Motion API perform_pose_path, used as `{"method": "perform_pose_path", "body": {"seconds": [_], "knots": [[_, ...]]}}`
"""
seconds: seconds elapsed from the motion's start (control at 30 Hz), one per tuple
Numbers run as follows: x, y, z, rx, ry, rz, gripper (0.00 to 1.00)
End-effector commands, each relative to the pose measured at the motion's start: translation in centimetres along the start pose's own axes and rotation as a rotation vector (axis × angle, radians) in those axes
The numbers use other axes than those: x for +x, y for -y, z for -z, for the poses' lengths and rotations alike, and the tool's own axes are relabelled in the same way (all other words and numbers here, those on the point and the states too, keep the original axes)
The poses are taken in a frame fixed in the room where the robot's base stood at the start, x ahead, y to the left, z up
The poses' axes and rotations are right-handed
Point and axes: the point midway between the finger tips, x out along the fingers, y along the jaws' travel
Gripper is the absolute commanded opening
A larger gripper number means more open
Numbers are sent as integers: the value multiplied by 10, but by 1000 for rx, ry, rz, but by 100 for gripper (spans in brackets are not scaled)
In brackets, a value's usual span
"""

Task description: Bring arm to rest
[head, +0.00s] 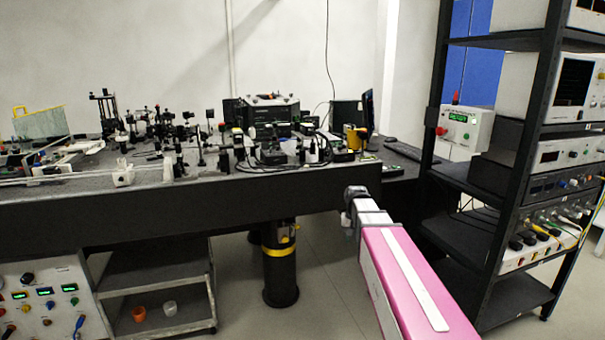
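My arm reaches in from the lower right in the head view, with a pink and white link. At its far end is a grey part, which looks like my gripper (354,194). It shows in front of the right end of the dark optical bench (240,200). It is small and its fingers cannot be made out, so I cannot tell whether it is open or shut. I see nothing clearly held in it. Whether it touches the bench cannot be told.
Many optical mounts crowd the bench top. A black rack (445,170) with instruments stands close on the right. Under the bench are a black pillar (280,270) and a shelf cart (155,268) with two small cups. Grey floor (325,280) is clear between bench and rack.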

Motion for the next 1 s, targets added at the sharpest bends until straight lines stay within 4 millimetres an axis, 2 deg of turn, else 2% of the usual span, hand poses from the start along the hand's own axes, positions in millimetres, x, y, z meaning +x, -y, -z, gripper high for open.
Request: {"method": "perform_pose_path", "body": {"seconds": [0.03, 0.3, 0.5, 0.67, 1.0], "knots": [[17, -4, -26, -12, 5, -1, 30], [86, -16, -115, -86, 3, 0, 30], [115, -22, -160, -125, -1, 0, 30], [123, -24, -173, -138, -3, 0, 30], [124, -24, -173, -140, -3, 0, 30]]}}
